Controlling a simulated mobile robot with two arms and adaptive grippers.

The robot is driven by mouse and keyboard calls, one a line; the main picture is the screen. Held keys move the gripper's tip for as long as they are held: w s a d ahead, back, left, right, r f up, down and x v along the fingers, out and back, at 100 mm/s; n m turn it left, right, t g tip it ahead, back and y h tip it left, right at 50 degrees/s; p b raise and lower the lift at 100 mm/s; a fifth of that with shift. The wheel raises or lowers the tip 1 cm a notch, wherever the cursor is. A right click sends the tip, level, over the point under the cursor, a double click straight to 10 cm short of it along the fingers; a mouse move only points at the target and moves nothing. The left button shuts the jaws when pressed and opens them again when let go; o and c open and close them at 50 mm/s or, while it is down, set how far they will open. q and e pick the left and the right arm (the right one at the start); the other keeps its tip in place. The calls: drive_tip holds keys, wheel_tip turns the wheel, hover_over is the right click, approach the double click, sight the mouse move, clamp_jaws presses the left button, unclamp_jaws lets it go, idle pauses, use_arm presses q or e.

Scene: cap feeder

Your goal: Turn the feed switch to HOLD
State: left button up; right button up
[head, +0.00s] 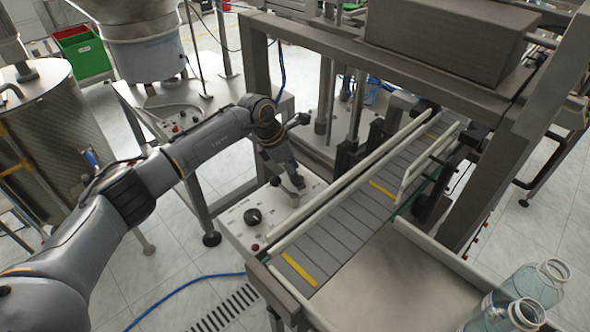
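A pale control panel (275,232) sits beside the conveyor, with a black rotary knob (253,216) and a red button (255,247) on its near part. The panel's labels are too small to read, so I cannot tell which control is the feed switch or where it points. My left gripper (291,180) points down at the far part of the panel, beyond the black knob. Its fingertips are at or just above a small light-coloured part there, and the gripper covers some of the panel. I cannot tell whether it touches or grips anything. My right gripper is out of view.
The conveyor (345,222) with its rails runs along the panel's right side under a metal frame (510,140). Clear bottles (535,285) stand at the lower right. A second panel (180,122) lies behind my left arm. A blue hose (185,290) crosses the floor.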

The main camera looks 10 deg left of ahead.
use_arm(q)
drive_tip(key=c, duration=1.2)
drive_tip(key=shift+o, duration=0.2)
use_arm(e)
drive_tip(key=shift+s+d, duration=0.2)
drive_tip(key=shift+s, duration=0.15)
